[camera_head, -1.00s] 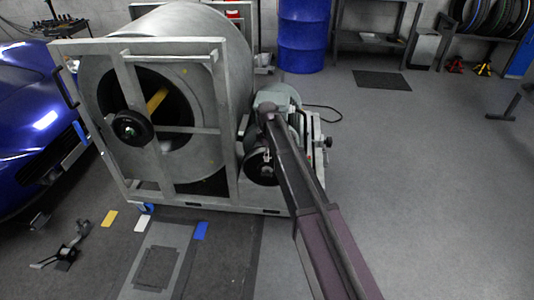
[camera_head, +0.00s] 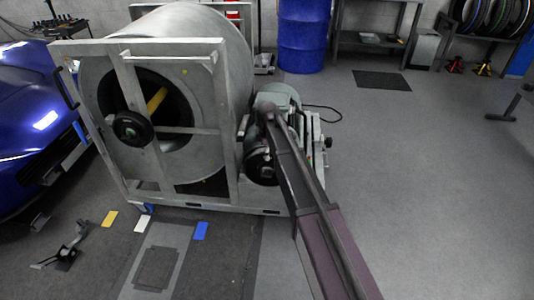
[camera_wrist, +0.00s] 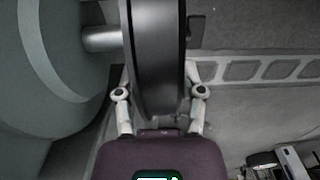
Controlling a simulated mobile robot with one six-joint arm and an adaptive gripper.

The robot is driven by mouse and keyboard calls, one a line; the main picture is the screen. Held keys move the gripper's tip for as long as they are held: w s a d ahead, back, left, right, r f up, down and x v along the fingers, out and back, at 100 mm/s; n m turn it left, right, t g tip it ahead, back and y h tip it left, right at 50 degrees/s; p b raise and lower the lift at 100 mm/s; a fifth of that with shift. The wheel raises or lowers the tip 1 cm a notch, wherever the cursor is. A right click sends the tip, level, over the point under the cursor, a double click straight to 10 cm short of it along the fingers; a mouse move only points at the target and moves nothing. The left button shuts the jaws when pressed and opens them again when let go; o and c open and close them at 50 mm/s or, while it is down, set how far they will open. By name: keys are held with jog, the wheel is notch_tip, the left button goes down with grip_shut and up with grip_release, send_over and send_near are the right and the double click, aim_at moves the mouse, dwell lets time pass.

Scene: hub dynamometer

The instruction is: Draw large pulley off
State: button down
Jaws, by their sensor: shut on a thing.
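The large pulley (camera_wrist: 155,45) is a thick dark disc, seen edge-on in the middle of the wrist view. My gripper (camera_wrist: 160,92) has one pale finger on each side of its rim and is shut on it. A grey metal shaft (camera_wrist: 101,39) runs from the grey-green machine body at left up to the pulley's left face. I cannot tell how far the shaft sits inside the pulley. In the head view the dark pulley (camera_head: 260,167) shows beside the grey-green machine (camera_head: 279,96), partly behind my arm. My fingertips are hard to make out there.
The big steel drum (camera_head: 228,45) in its grey frame (camera_head: 208,131) stands close on the left. A blue car (camera_head: 35,125) is at far left. The floor to the right is open, with a blue barrel (camera_head: 303,35) and shelving at the back.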

jog(key=shift+s, duration=0.45)
jog(key=s, duration=0.8)
jog(key=shift+a, duration=0.15)
dwell(2.0)
jog(key=shift+s, duration=0.1)
dwell(0.4)
jog(key=shift+s+a, duration=0.15)
jog(key=shift+s, duration=2.8)
jog(key=shift+r, duration=0.1)
